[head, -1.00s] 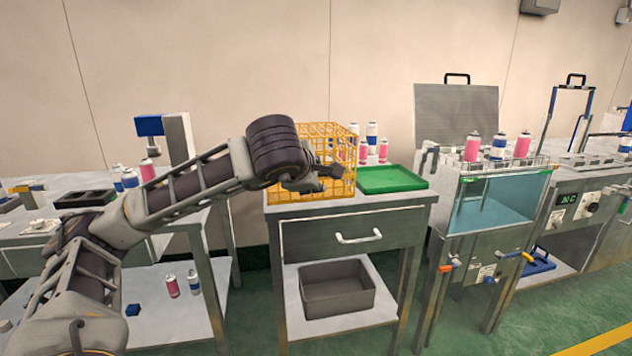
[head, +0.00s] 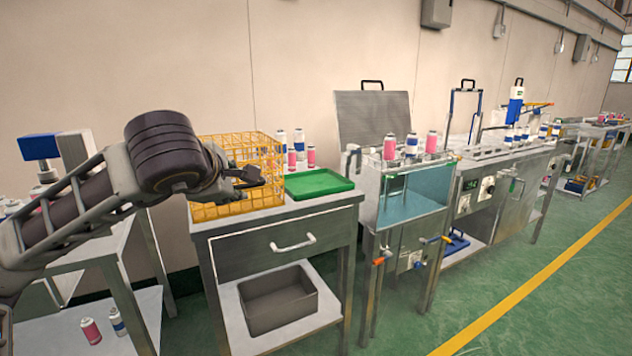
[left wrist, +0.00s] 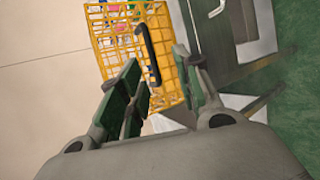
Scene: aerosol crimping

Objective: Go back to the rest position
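My left gripper (head: 243,180) is raised in front of the yellow wire crate (head: 226,209) in the head view, covering part of it. In the left wrist view its fingers (left wrist: 165,92) are spread apart with nothing between them. The yellow crate (left wrist: 120,45) shows beyond the fingertips there, with a dark handle (left wrist: 148,53) on its near side. Whether the gripper touches the crate cannot be told from the head view, but it looks apart in the wrist view. My right gripper is not in view.
A green tray (head: 318,184) lies beside the crate on the steel cabinet. To the right stand a water bath (head: 412,195) with several cans on top and a long bench. A grey bin (head: 277,300) sits on the lower shelf. The green floor in front is clear.

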